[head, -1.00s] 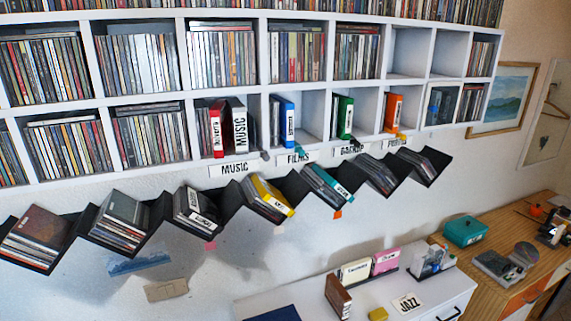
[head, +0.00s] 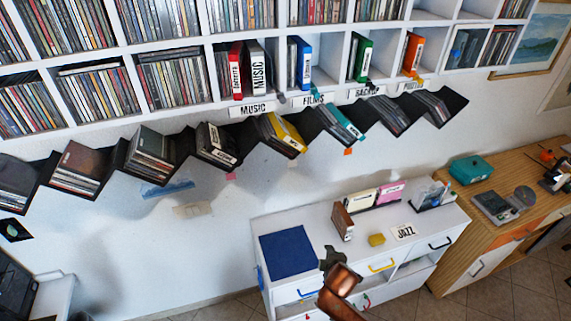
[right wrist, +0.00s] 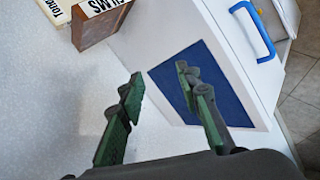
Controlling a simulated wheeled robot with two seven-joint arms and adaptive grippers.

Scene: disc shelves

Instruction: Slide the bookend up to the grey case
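The grey case (head: 258,70), with a white MUSIC label, stands in a wall shelf compartment beside a red case (head: 236,72). My right gripper (head: 333,260) is over the front of the white sideboard, well below the shelf. In the right wrist view its two green-edged fingers (right wrist: 158,105) are wide apart with nothing between them. My left gripper is not in view.
A blue mat (head: 288,252) lies on the sideboard (head: 330,252). A zigzag rack (head: 315,118) with several cases hangs below the shelves.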

